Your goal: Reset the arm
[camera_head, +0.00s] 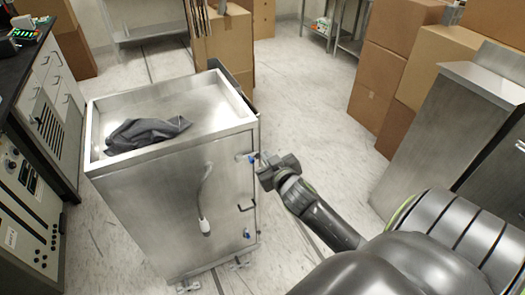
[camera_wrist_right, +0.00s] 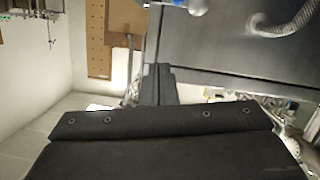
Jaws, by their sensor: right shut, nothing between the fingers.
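My right arm comes in from the lower right in the head view. My right gripper (camera_head: 268,166) is beside the right edge of the metal cart (camera_head: 165,215), close to a blue-tipped fitting there. I cannot tell whether it touches the cart. The fingers look shut and hold nothing. In the right wrist view the dark gripper body fills the bottom, and the shut fingers (camera_wrist_right: 157,84) stand in the middle, below the cart's dark metal side (camera_wrist_right: 225,50). My left gripper is in neither view.
A dark cloth (camera_head: 146,134) lies in the cart's open top tray. A hose (camera_head: 205,200) hangs on its front. Stacked cardboard boxes (camera_head: 385,70) and a steel cabinet (camera_head: 440,130) stand at right. A counter with drawers (camera_head: 45,85) stands at left.

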